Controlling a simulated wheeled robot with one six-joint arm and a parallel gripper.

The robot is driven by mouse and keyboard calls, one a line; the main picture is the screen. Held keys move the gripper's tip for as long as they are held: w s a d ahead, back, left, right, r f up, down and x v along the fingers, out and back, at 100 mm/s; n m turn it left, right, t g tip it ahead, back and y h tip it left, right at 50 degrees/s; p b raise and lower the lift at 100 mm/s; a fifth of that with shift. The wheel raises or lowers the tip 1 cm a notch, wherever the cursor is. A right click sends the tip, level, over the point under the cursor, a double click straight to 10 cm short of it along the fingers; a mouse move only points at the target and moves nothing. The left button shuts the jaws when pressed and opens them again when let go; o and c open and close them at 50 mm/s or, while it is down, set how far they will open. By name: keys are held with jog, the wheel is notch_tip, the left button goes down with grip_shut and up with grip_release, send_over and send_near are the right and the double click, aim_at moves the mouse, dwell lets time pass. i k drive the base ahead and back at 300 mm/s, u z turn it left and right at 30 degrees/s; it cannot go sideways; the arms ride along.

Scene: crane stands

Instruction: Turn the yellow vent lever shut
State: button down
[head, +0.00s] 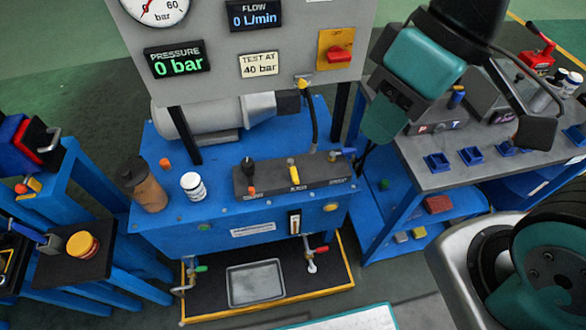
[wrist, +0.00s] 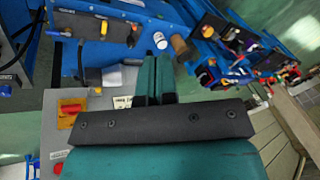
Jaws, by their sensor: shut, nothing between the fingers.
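In the wrist view the yellow lever (wrist: 102,28) shows small on the block at the upper left. My teal gripper (head: 381,122) is above and to the right of the block, apart from it. Its fingers (wrist: 155,72) are together with nothing between them.
A gauge panel (head: 250,70) stands behind the manifold, with a black hose (head: 314,120) and yellow fitting (head: 303,83). A white jar (head: 193,187) and brown bottle (head: 146,186) stand left on the bench. A grey-topped table (head: 440,175) is at right.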

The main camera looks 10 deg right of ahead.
aim_at(292, 170)
jog(key=z, duration=0.7)
jog(key=k, duration=0.8)
jog(key=u, duration=0.65)
jog(key=i, duration=1)
jog(key=u, duration=0.05)
